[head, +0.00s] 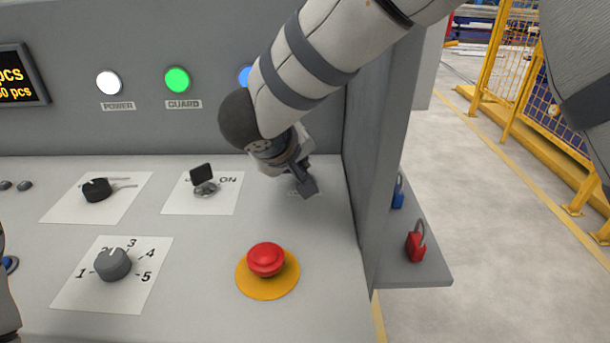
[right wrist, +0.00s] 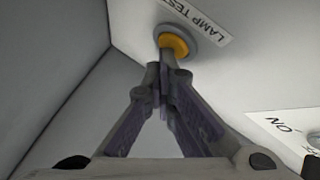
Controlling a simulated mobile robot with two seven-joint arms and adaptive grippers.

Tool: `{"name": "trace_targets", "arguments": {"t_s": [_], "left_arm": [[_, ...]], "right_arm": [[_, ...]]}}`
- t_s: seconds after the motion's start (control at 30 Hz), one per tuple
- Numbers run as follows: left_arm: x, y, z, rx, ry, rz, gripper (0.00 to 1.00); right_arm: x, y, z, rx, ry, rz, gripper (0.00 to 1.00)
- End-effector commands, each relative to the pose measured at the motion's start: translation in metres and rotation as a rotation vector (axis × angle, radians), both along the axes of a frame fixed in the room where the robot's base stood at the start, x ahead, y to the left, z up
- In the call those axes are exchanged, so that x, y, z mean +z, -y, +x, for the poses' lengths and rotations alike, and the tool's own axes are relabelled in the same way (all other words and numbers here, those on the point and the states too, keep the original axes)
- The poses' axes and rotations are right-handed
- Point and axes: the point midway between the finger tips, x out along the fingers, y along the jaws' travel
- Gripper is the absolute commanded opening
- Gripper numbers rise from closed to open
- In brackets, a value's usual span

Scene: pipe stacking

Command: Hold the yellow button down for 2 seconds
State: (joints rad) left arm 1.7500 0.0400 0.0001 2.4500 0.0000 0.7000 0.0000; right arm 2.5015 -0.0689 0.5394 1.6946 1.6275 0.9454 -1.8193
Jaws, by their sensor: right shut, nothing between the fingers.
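The yellow button (right wrist: 174,44) shows in the right wrist view, set in a grey round collar beside a "LAMP TEST" label (right wrist: 210,25). In the head view my right gripper and arm hide it. My right gripper (head: 308,188) is shut and empty, pointing down at the panel. In the right wrist view its closed fingertips (right wrist: 157,72) reach the near edge of the button. I cannot tell whether they touch it or whether it is pressed in. My left gripper does not show.
A red mushroom button (head: 266,259) on a yellow disc stands nearer on the panel. A key switch (head: 204,182), a black knob (head: 97,189) and a numbered dial (head: 112,263) lie left. A side wall (head: 375,150) rises right, with red (head: 416,244) and blue padlocks (head: 398,193) beyond.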

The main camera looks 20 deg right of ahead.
Motion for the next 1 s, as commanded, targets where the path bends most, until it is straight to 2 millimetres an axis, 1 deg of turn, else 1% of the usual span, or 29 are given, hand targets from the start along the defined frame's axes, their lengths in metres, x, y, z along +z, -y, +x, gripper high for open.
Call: {"name": "trace_targets", "arguments": {"t_s": [0.77,0.87,1.0], "left_arm": [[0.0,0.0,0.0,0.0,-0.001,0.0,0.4],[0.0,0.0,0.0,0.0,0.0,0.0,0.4],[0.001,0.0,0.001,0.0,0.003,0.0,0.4]], "right_arm": [[-0.001,0.0,0.0,0.0,-0.002,0.0,0.0],[0.002,0.0,0.0,0.0,-0.001,0.001,0.0],[0.01,0.0,0.0,0.0,0.0,0.001,0.0]]}}
